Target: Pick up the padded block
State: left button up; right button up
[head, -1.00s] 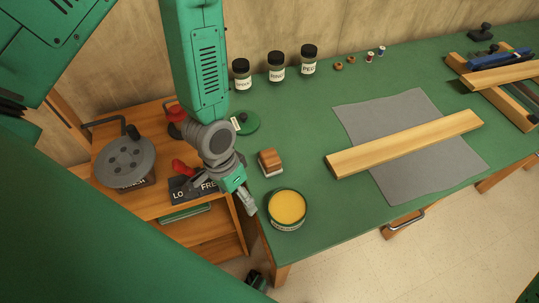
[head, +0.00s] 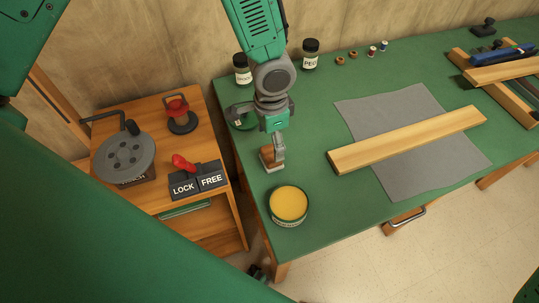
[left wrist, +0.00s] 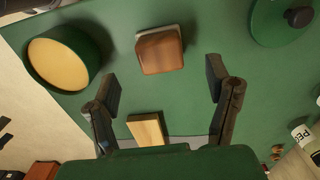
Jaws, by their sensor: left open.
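The padded block (head: 267,160) is a small brown wooden block with a pale layer along its underside. It stands on the green bench top near its left end, behind the tin of yellow paste. My left gripper (head: 258,140) is over the bench by the block, and one finger partly covers the block in the head view. In the left wrist view the left gripper (left wrist: 163,86) has its fingers wide apart and empty. The padded block (left wrist: 160,52) shows there just beyond the fingertips, roughly between their lines. My right gripper is not in view.
The open tin (head: 289,205) stands close in front of the block. A green lid (left wrist: 283,20) and dark-capped jars (head: 310,54) are behind it. A wooden board (head: 405,140) lies on a grey cloth (head: 400,185) to the right. A side cabinet with a lever (head: 183,163) stands left.

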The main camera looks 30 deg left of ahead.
aim_at(272, 152)
pick_arm(q)
jog(key=shift+d+f, duration=0.25)
jog(key=shift+f, duration=0.25)
jog(key=f, duration=0.3)
jog(key=shift+w+d+f, duration=0.1)
jog(key=shift+d+f, duration=0.1)
jog(key=shift+f, duration=0.1)
jog(key=shift+w+a+f, duration=0.1)
jog(key=shift+a+f, duration=0.1)
jog(key=shift+f, duration=0.3)
jog(key=shift+a, duration=0.3)
jog(key=c, duration=1.3)
jog(key=shift+o, duration=0.2)
jog(key=shift+d, duration=0.25)
jog(key=shift+d+r, duration=0.1)
jog(key=shift+r, duration=0.45)
jog(key=r, duration=0.7)
jog(key=shift+a+r, duration=0.3)
jog(key=shift+r, duration=0.6)
jog(key=shift+d+r, duration=0.1)
jog(key=shift+d, duration=0.05)
